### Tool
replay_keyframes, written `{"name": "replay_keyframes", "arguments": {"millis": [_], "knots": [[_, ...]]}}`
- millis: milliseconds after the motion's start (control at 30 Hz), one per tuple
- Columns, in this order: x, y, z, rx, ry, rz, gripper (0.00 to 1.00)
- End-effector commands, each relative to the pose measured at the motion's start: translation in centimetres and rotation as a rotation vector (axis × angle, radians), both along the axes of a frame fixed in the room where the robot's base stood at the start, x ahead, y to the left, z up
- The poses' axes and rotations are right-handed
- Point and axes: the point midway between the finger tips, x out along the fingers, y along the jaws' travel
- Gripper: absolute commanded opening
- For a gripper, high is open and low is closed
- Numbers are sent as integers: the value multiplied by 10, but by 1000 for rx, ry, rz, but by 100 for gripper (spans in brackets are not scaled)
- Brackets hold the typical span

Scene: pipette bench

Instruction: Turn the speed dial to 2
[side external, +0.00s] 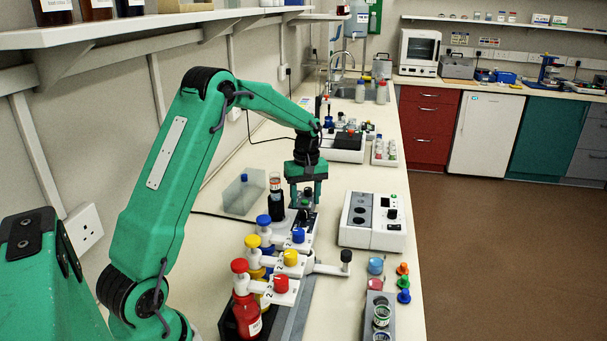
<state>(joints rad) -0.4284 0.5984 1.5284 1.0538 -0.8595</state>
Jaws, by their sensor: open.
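My green gripper (306,190) points down over the bench, left of a white control box. Its fingers look apart, and a small dark item stands between or behind them; I cannot tell whether they touch. The white control box (366,238) has dark round wells on its left half. A small dark knob (392,214) sits on its right half and may be the speed dial; its numbers are too small to read. My gripper is apart from this knob. Another white device with a black top (346,155) stands farther back.
Bottles with red, yellow and blue caps stand in a rack (284,322) in front of my gripper. A clear tub (243,195) is at its left. Small coloured pieces (403,282) and a grey tube rack (368,327) lie at front right. A shelf (150,28) overhangs the left.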

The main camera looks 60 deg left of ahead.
Motion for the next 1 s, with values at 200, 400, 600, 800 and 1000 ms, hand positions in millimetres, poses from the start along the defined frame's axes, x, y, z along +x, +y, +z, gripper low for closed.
{"name": "replay_keyframes", "arguments": {"millis": [200, 400, 600, 800, 1000], "knots": [[-1, 0, -24, -1, 1, 0, 49], [-2, 1, -32, 0, 0, 0, 49], [-2, 1, -33, 0, -1, 0, 49], [-2, 0, -33, 0, 0, 0, 21], [-1, 1, -32, 1, -1, 0, 4]]}}
